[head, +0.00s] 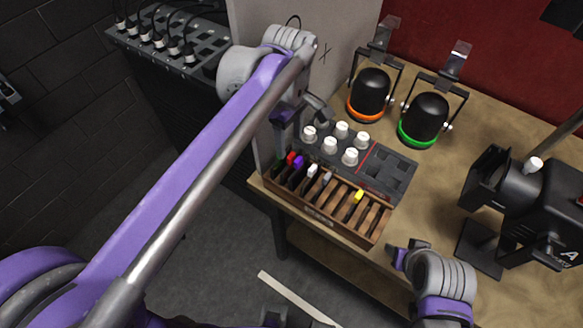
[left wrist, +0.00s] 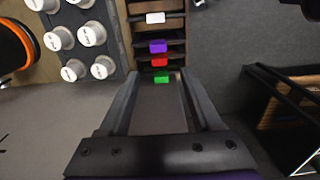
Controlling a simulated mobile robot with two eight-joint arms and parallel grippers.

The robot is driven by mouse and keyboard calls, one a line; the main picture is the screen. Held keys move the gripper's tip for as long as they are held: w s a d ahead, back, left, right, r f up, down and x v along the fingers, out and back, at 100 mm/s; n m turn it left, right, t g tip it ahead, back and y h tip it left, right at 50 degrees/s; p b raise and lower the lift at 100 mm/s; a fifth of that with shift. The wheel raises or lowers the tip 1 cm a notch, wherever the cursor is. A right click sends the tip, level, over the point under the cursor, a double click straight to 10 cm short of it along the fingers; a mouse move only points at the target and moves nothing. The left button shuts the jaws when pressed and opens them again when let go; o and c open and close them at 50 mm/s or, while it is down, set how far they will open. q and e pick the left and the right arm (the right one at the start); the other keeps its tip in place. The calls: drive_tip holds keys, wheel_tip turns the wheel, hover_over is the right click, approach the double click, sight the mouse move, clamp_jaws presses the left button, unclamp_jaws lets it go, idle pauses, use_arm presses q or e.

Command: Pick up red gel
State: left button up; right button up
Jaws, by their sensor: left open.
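The red gel (head: 290,158) stands in a slot near the left end of a wooden rack (head: 325,217), between a green gel (head: 280,154) and a purple gel (head: 298,162). In the left wrist view the red gel (left wrist: 159,61) lies just beyond the green gel (left wrist: 161,78). My left gripper (head: 290,120) is open and empty by the rack's left end. Its fingers (left wrist: 159,88) straddle the line of the gels, with the green tab nearest between their tips. My right gripper (head: 398,257) is near the table's front edge; its jaws are not clear.
White knobs (head: 330,145) stand on a dark panel behind the rack. Two black lamps (head: 370,92) (head: 425,117) and a large black light (head: 530,200) stand on the wooden table (head: 440,170).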

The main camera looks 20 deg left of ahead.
sight(291, 155)
use_arm(q)
wheel_tip(291, 155, down, 5)
drive_tip(key=shift+d+f, duration=0.15)
clamp_jaws()
idle(0.4)
idle(1.1)
